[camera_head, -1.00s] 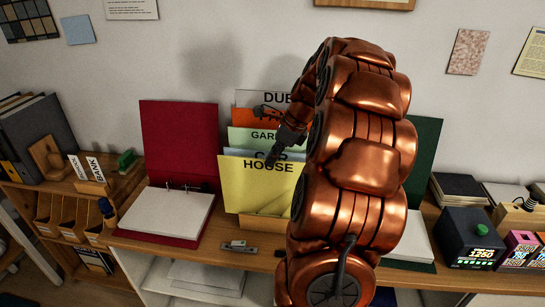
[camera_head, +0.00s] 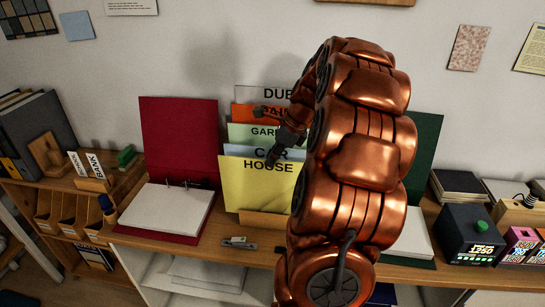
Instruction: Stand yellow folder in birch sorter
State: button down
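The yellow folder (camera_head: 245,190), labelled HOUSE, stands upright at the front of the birch sorter (camera_head: 262,222). Its lower edge is behind the sorter's low front wall. Other folders stand behind it: a blue one reading CAR, a green one (camera_head: 240,132), an orange one (camera_head: 243,112) and a grey one reading DUE (camera_head: 250,96). My gripper (camera_head: 267,135) is at the folders' upper edges, its dark fingers spread apart. One fingertip is by the yellow folder's top edge, and I see no clear grip on it. My copper arm hides the sorter's right side.
A red binder (camera_head: 180,140) lies open left of the sorter, and a dark green one (camera_head: 424,150) is behind my arm at right. A small stapler-like item (camera_head: 238,243) lies in front. A black display box (camera_head: 470,240) stands at right.

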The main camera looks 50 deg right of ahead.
jog(key=shift+f+b, duration=0.3)
jog(key=shift+f, duration=1.25)
dwell(0.6)
jog(key=c, duration=1.2)
grip_release()
jog(key=shift+c, duration=0.2)
jog(key=v, duration=1.2)
jog(key=shift+a, duration=0.1)
